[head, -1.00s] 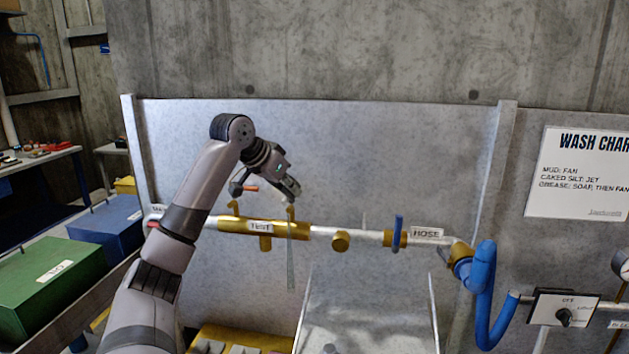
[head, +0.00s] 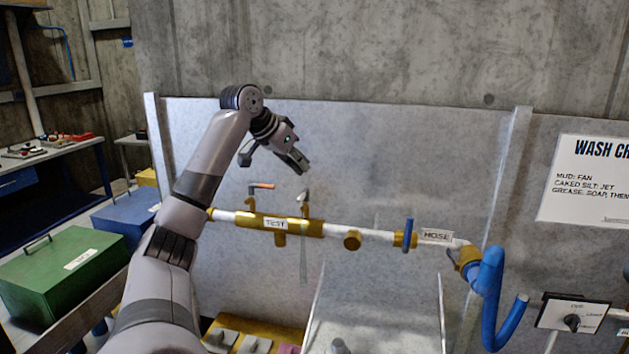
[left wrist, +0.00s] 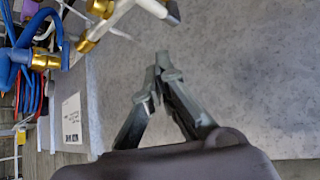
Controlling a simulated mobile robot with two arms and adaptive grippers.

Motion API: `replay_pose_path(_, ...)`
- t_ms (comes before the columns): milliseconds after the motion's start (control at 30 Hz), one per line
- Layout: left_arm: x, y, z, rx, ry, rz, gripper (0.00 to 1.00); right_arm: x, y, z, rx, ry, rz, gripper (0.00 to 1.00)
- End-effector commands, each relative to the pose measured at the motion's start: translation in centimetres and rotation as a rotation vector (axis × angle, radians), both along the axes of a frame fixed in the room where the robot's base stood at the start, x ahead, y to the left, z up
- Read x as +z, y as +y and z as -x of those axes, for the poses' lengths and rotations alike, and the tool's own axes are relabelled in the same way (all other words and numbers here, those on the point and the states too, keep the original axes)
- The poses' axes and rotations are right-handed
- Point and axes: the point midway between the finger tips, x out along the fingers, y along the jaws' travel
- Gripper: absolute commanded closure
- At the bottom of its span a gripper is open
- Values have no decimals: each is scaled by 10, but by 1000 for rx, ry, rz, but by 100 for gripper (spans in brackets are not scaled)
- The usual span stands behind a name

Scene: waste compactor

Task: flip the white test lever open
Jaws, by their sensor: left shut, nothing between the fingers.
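The brass test valve body (head: 250,219) sits on the white pipe with its TEST label (head: 275,224). A small pale lever tip (head: 304,193) stands on the brass stem at its right end; its exact angle is hard to tell. An orange-tipped lever (head: 262,186) stands on the left stem. A thin translucent strip or stream (head: 303,258) hangs below the right stem. My left gripper (head: 300,166) is shut and empty, above the pale lever and apart from it. In the left wrist view its fingertips (left wrist: 160,62) meet in front of the grey panel.
The pipe runs right to a blue-handled valve (head: 409,235), a HOSE label (head: 437,235) and a blue hose (head: 489,285). A green box (head: 62,265) and blue box (head: 125,217) stand at left. The grey back panel (head: 400,150) is clear above the pipe.

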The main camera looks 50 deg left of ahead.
Motion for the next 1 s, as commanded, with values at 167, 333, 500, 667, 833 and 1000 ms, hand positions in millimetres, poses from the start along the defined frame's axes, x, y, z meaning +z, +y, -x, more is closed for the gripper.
replay_pose_path(167,16,10,9,-1,-1,1,100,3,16,0,-5,0,-19,60)
replay_pose_path(333,18,12,10,-2,0,1,100,3,23,1,-6,1,-27,60)
replay_pose_path(500,18,12,10,-1,0,0,100,3,16,1,-3,1,-19,60)
replay_pose_path(667,18,12,10,-1,0,0,100,3,13,1,-3,0,-16,60)
replay_pose_path(833,18,12,10,-1,0,0,100,3,13,1,-3,1,-15,60)
replay_pose_path(1000,18,12,10,-1,0,0,100,3,13,0,-3,-2,-16,60)
